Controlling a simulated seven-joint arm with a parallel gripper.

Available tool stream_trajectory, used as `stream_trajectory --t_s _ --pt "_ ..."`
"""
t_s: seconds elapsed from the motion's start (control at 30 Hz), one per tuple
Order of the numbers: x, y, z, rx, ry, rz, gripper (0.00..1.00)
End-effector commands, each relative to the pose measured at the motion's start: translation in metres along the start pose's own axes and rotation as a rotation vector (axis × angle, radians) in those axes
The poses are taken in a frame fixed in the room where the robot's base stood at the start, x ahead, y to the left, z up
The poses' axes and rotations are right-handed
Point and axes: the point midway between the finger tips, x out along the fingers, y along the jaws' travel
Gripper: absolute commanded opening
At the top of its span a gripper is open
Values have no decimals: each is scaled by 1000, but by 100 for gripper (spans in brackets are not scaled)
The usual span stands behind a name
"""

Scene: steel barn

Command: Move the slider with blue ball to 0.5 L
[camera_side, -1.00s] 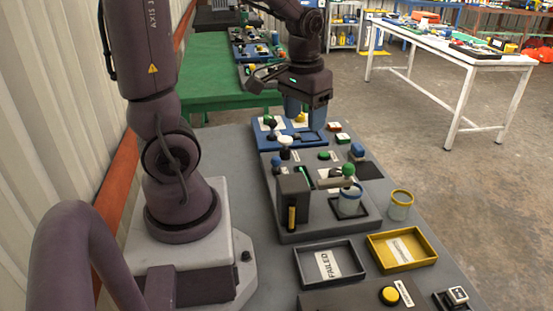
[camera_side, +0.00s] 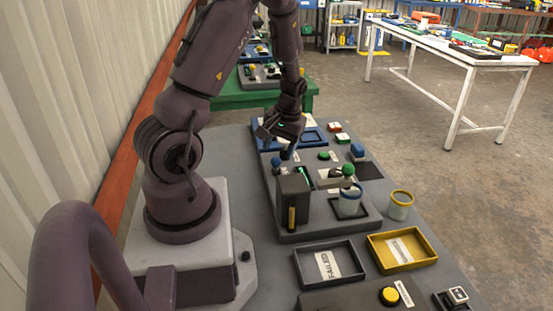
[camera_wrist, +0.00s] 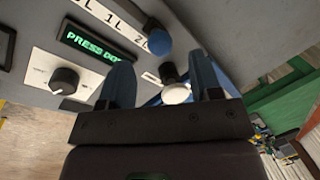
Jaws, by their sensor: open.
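The slider's blue ball (camera_wrist: 157,40) shows in the wrist view just beyond my fingertips, beside a white label strip (camera_wrist: 98,12) that reads 1L and 2L, partly cut off. In the side view the blue ball (camera_side: 276,163) is at the left edge of the grey panel. My gripper (camera_wrist: 160,60) is open, with two blue fingers spread apart. A white round knob (camera_wrist: 176,94) shows between the fingers in the wrist view. I cannot tell whether a finger touches either ball. In the side view my gripper (camera_side: 287,152) is low over the panel's far left, its fingertips partly hidden.
A green-lit display (camera_wrist: 86,43) and black dial (camera_wrist: 65,80) sit beside the label. Grey (camera_side: 355,274) and yellow (camera_side: 434,257) trays lie in front.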

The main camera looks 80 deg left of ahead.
Motion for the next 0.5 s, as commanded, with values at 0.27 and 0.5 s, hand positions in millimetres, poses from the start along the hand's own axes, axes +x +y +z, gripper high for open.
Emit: stream_trajectory --t_s 0.27,0.5 --pt "40 0 0 0 -3 -1 58" --pt "47 0 0 -1 0 1 58"
